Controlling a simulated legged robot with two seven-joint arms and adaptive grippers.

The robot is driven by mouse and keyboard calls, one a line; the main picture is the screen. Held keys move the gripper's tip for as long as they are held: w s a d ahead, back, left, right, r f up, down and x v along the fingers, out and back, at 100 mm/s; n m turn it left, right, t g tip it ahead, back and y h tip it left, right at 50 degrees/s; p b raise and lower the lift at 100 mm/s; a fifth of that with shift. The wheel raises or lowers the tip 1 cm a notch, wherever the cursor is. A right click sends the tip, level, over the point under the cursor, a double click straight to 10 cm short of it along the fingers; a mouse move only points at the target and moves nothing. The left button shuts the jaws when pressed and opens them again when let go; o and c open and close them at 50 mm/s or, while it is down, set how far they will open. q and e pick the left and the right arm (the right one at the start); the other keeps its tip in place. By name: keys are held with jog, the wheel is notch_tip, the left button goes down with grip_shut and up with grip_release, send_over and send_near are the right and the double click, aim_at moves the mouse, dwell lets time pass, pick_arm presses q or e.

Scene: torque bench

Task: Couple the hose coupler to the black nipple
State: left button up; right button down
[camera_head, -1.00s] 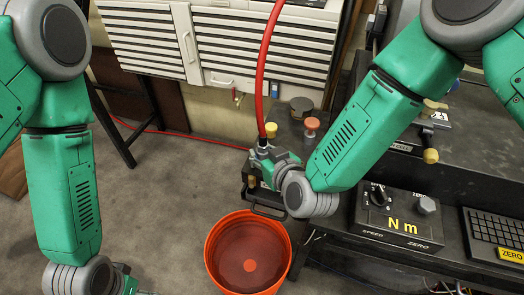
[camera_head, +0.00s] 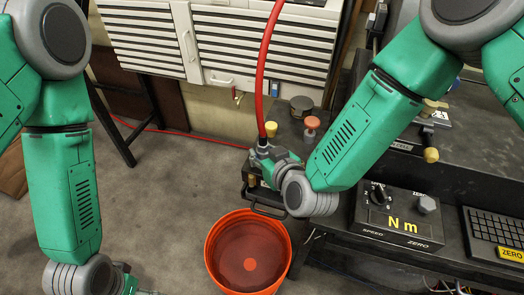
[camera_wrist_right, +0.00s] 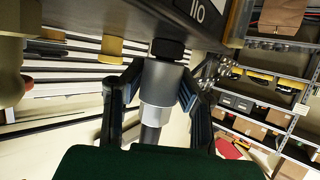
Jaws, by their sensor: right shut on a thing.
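The hose coupler is a grey metal cylinder (camera_wrist_right: 160,85) between the fingers of my right gripper (camera_wrist_right: 150,95) in the right wrist view. My right gripper (camera_head: 266,153) is shut on it. In the head view the coupler (camera_head: 263,146) sits at the lower end of the red hose (camera_head: 264,75). The black nipple (camera_wrist_right: 167,48) shows as a short dark collar at the coupler's far end, under a dark panel. The two look in line and touching or nearly so; I cannot tell whether they are locked. My left gripper (camera_head: 140,291) is mostly cut off at the bottom edge.
A yellow cap (camera_head: 271,129) and an orange knob (camera_head: 311,123) stand close to my right gripper. An orange bucket (camera_head: 212,262) stands on the floor below. The bench with the N m box (camera_head: 390,232) fills the right. Open floor lies at the left.

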jog(key=shift+r, duration=0.1)
jog(key=c, duration=1.2)
grip_release()
jog(key=shift+s, duration=0.15)
jog(key=v, duration=1.1)
jog(key=shift+s+d, duration=0.2)
jog(key=shift+s, duration=0.05)
